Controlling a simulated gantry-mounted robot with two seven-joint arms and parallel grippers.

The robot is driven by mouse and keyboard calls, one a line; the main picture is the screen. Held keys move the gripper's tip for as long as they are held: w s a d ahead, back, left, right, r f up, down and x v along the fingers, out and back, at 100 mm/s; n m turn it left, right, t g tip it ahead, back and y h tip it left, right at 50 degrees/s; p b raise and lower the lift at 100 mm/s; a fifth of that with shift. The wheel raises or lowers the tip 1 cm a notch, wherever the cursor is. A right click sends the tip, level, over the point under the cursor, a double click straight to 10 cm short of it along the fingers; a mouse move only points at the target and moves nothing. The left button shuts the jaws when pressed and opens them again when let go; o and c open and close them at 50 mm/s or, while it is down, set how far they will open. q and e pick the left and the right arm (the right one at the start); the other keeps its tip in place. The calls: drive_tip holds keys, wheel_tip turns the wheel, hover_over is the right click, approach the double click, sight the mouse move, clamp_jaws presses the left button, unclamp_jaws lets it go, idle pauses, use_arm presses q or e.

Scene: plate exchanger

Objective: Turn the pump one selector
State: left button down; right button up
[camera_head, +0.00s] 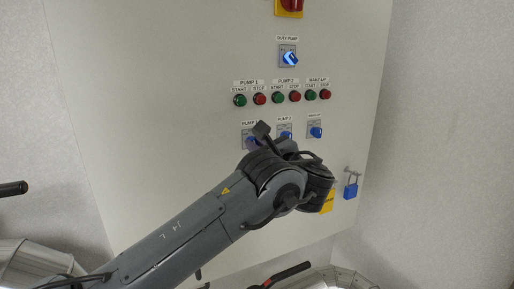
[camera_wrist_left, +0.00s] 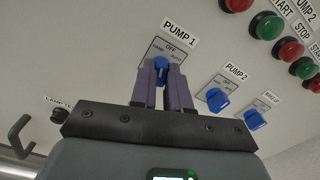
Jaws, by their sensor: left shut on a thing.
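The pump one selector (camera_wrist_left: 162,72) is a blue knob on a grey plate marked HAND, OFF and AUTO, under the PUMP 1 label (camera_wrist_left: 180,31) in the left wrist view. My left gripper (camera_wrist_left: 163,75) has its two purple fingers on either side of this knob and is shut on it. In the head view the pump one selector (camera_head: 251,141) is partly hidden behind my left wrist, and the fingertips of the left gripper cannot be made out there. My right gripper is not in view.
Pump two (camera_wrist_left: 217,99) and make-up (camera_wrist_left: 254,120) selectors sit close to the right. Green and red start and stop buttons (camera_head: 260,98) line up above. The duty pump selector (camera_head: 289,58) is higher. A blue padlock (camera_head: 351,191) hangs at the cabinet's right edge.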

use_arm(q)
drive_tip(key=shift+m, duration=1.8)
drive_tip(key=c, duration=1.1)
unclamp_jaws()
drive_tip(key=b+v, duration=0.5)
drive_tip(key=v, duration=0.5)
drive_tip(key=shift+s+d, duration=0.2)
drive_tip(key=shift+s, duration=0.15)
